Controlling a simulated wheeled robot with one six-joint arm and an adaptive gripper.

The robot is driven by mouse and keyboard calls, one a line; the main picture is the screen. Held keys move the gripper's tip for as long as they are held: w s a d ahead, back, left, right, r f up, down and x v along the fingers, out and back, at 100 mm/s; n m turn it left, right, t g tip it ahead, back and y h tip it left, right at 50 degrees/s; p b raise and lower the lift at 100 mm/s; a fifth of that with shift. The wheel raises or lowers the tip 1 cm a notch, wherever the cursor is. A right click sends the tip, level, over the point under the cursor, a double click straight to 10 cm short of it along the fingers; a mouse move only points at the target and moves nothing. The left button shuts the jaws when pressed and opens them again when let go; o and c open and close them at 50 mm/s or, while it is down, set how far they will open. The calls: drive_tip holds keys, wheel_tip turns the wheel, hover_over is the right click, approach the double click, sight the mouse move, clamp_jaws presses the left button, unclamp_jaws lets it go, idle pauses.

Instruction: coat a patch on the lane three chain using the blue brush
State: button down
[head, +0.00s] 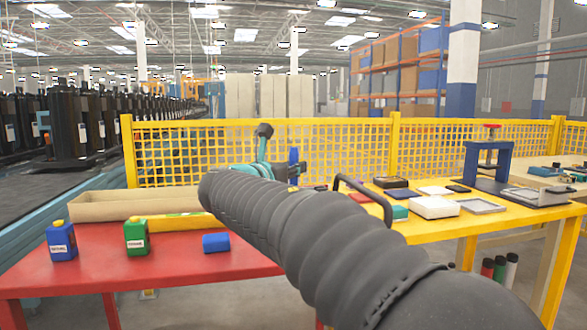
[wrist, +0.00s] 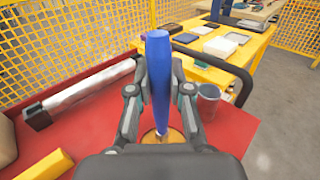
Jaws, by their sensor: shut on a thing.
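My gripper (wrist: 159,85) is shut on the blue brush (wrist: 158,60), whose blue handle stands nearly upright between the fingers in the wrist view. The brush's lower end is over or in a round orange-brown patch (wrist: 150,138); I cannot tell whether they touch, and the bristles are hidden. In the head view my dark arm covers most of the gripper, and a blue piece of the brush (head: 293,157) shows beyond it. I cannot make out the lane three chain in either view.
A grey cup (wrist: 208,101) and silver cylinder (wrist: 90,92) flank my gripper. A yellow mesh fence (head: 340,150) stands behind.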

sight(294, 148)
wheel_tip(294, 148, up, 3)
drive_tip(key=p, duration=0.2)
drive_tip(key=shift+f+p, duration=0.15)
drive_tip(key=shift+p, duration=0.2)
drive_tip(key=shift+r, duration=2.15)
